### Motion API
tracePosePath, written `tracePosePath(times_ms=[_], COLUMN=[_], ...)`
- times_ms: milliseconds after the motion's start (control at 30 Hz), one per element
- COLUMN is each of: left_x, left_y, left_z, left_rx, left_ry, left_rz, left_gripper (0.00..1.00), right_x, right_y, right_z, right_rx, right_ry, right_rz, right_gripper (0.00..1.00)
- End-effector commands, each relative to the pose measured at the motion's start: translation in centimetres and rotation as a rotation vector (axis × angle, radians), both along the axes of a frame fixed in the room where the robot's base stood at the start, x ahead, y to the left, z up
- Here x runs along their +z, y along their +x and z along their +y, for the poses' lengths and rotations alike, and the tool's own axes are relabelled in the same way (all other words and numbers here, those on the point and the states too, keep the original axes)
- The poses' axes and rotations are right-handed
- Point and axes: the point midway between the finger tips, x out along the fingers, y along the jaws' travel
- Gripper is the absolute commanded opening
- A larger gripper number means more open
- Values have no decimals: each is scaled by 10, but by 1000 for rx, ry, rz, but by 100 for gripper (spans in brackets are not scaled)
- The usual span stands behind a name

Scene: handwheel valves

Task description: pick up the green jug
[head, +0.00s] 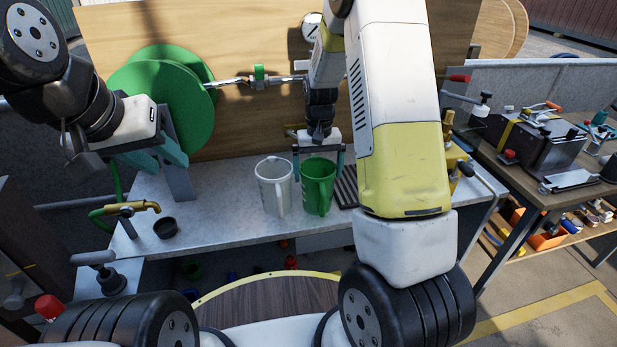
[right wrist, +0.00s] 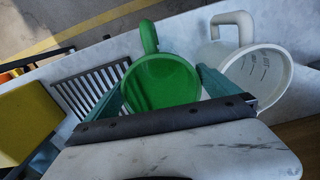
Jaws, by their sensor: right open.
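The green jug (head: 318,187) stands upright on the grey bench beside a white jug (head: 274,186), its handle facing me. My right gripper (head: 319,172) points down over the green jug, open, with one finger on each side of its rim. In the right wrist view the green jug (right wrist: 162,82) sits between the two teal fingers (right wrist: 162,92). Whether they touch it I cannot tell. The white jug (right wrist: 257,75) is close beside one finger there. My left gripper (head: 157,155) is at the left, near the green wheel, empty, its fingers apart.
A large green handwheel (head: 165,100) stands before the wooden panel (head: 240,40). A brass tap (head: 135,207) and a small black cup (head: 165,228) are on the bench's left. A dark slatted grate (head: 347,186) lies right of the green jug. Bench (head: 225,220) front is clear.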

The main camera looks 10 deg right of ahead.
Motion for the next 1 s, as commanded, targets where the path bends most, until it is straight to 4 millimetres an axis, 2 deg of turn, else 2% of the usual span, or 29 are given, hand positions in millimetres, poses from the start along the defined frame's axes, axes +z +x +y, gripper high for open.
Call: tracePosePath(times_ms=[100, 200, 467, 800, 900, 1000], left_x=[0, 0, 0, 0, 0, 0], left_y=[0, 0, 0, 0, 0, 0], left_z=[0, 0, 0, 0, 0, 0], left_rx=[0, 0, 0, 0, 0, 0], left_ry=[0, 0, 0, 0, 0, 0], left_rz=[0, 0, 0, 0, 0, 0], left_gripper=[36, 36, 36, 36, 36, 36], right_x=[-19, -28, -30, -30, -29, -29], right_y=[-2, -1, -1, -1, -1, -1], right_z=[-1, -1, -1, -1, -1, -1], right_rx=[0, 0, 0, 0, 0, 0], right_ry=[-1, -1, 0, 0, 0, 0], right_rz=[5, 3, 1, 1, 0, 0], right_gripper=[100, 100, 100, 33, 16, 16])
